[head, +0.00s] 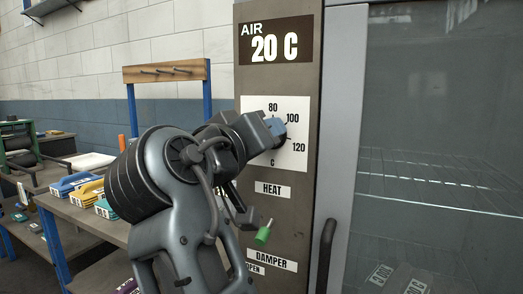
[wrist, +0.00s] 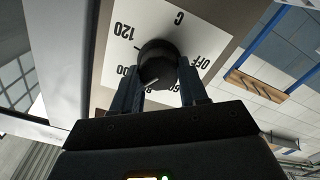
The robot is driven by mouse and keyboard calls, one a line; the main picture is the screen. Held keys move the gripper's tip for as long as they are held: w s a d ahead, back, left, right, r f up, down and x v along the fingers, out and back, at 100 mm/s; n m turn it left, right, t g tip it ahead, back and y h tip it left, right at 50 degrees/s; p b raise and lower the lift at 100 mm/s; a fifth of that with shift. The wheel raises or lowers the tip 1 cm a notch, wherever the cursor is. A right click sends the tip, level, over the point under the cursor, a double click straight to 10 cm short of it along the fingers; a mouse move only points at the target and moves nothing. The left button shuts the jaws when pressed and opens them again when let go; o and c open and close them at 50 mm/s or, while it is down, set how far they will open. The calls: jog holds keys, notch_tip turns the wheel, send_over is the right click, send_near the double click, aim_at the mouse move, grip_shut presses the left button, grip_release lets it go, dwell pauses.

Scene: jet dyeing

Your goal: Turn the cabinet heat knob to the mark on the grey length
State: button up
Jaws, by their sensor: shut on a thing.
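The heat knob (wrist: 158,62) is round and black, on a white dial plate marked OFF, 60, 80, 100, 120. In the wrist view my gripper (wrist: 159,75) has one finger on each side of it and is shut on it. A thin pale line on the knob points roughly towards 80, partly hidden by the gripper. In the head view my gripper (head: 274,130) covers much of the dial plate (head: 258,104), with 80, 100 and 120 showing.
The AIR display (head: 275,41) reads 20 C. A green-tipped damper lever (head: 264,232) sits below the HEAT label. The glass cabinet door (head: 440,130) has a dark handle (head: 326,255). A bench (head: 85,215) with blue, yellow and green items stands at left.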

jog(key=shift+d+f+m+b, duration=0.1)
jog(key=shift+f+m+b, duration=0.1)
jog(key=shift+m+b, duration=1.15)
jog(key=shift+m, duration=0.45)
jog(key=o, duration=1.1)
jog(key=shift+r, duration=0.15)
jog(key=shift+c, duration=0.2)
jog(key=v, duration=0.8)
